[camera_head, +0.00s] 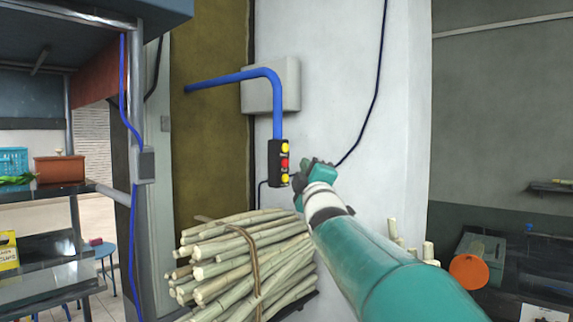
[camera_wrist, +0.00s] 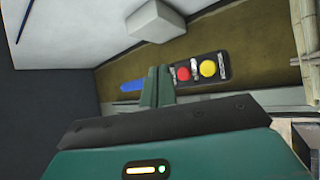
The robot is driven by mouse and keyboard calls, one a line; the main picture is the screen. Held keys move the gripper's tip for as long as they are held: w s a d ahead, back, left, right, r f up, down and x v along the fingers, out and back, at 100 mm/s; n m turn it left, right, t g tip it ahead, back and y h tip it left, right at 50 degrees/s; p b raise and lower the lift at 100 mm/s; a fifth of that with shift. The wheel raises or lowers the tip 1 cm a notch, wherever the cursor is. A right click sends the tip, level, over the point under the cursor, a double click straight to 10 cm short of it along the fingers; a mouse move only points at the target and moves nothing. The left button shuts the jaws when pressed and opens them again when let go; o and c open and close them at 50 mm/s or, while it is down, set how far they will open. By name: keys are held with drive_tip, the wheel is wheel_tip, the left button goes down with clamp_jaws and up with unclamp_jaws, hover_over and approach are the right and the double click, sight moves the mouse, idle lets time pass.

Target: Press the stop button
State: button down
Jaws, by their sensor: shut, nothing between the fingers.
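A black control box (camera_head: 272,166) hangs on the end of a blue pipe by the pale wall. In the head view it has a yellow button (camera_head: 285,148) on top, a red button (camera_head: 284,162) in the middle and another yellow button (camera_head: 285,178) at the bottom. My gripper (camera_head: 301,175) is shut and empty, just right of the box near the lower buttons. In the wrist view, my gripper's fingers (camera_wrist: 157,88) stand beside the red button (camera_wrist: 183,74) and a yellow button (camera_wrist: 207,69); one button is hidden. Contact cannot be told, and the labels are too small to read.
A bundle of cane (camera_head: 230,265) lies below the control box. A metal frame with shelves (camera_head: 60,188) stands left. Open air lies between the box and that frame.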

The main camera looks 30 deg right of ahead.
drive_tip(key=shift+s+d, duration=0.2)
drive_tip(key=shift+s, duration=0.35)
drive_tip(key=shift+s+d, duration=0.2)
drive_tip(key=shift+s, duration=0.35)
drive_tip(key=s+a+f+m+g+y, duration=0.35)
drive_tip(key=a+f, duration=0.45)
drive_tip(key=f, duration=0.3)
drive_tip(key=s+a+f+m+g+y, duration=0.2)
drive_tip(key=s+a+f+m+g, duration=0.25)
drive_tip(key=a+f, duration=0.5)
drive_tip(key=s+a+f+m+g+y, duration=0.1)
drive_tip(key=s+a+f+g, duration=0.3)
drive_tip(key=s+f, duration=0.4)
drive_tip(key=s+a+f+m+g+y, duration=0.1)
drive_tip(key=s+a+f+g, duration=0.2)
drive_tip(key=s+a+f, duration=0.2)
drive_tip(key=s+f, duration=0.3)
drive_tip(key=f, duration=0.2)
drive_tip(key=shift+s+g+y, duration=0.35)
drive_tip(key=shift+s+g, duration=0.05)
